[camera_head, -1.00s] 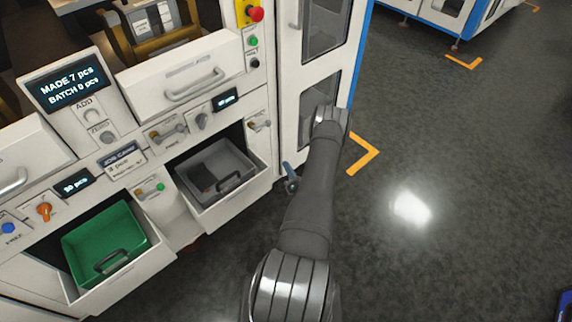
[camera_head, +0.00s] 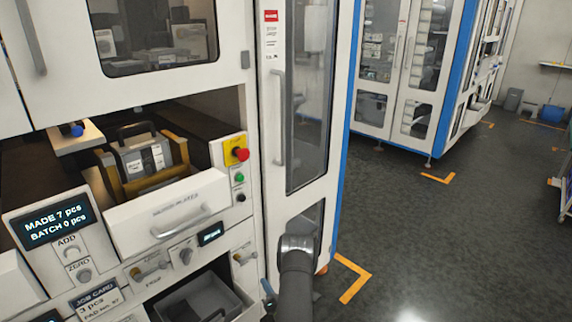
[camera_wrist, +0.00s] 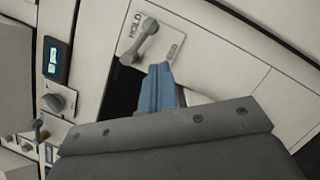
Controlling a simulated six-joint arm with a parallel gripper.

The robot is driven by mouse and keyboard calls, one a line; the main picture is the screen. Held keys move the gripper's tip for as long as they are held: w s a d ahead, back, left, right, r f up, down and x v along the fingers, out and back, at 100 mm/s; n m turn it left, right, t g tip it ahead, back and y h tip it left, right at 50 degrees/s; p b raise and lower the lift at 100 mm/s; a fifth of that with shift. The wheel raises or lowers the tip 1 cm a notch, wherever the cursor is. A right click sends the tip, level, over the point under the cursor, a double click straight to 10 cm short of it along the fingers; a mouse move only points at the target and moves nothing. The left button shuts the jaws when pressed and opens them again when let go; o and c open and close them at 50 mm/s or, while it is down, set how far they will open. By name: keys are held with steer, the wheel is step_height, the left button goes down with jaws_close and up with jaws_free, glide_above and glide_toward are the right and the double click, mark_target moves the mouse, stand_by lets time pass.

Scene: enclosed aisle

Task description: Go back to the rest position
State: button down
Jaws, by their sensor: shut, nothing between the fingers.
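In the wrist view my gripper (camera_wrist: 160,88) shows as blue-grey fingers, pressed together and empty. They point toward a white machine front with a lever marked HOLD (camera_wrist: 148,42) and a small dark display (camera_wrist: 56,60). I cannot tell how far the fingertips are from the panel.
A white machine stands at the left with an open upper drawer (camera_head: 150,222), a grey bin (camera_head: 205,300) below and a red stop button (camera_head: 240,154). A tall white cabinet door (camera_head: 275,200) is beside my arm. Open dark floor (camera_head: 430,240) lies to the right.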

steer(key=w+a+m, duration=0.1)
steer(key=a+m, duration=0.1)
steer(key=a, duration=0.1)
steer(key=w+a+m+g+h, duration=0.1)
steer(key=a+m, duration=0.2)
steer(key=w+a+m+h, duration=0.1)
steer(key=w+a+m, duration=0.1)
steer(key=m, duration=0.1)
steer(key=shift+a+g, duration=0.3)
steer(key=shift+a, duration=0.1)
steer(key=shift+s+a+m, duration=0.35)
steer(key=shift+s+m, duration=0.05)
steer(key=shift+m, duration=0.5)
steer(key=shift+d, duration=0.1)
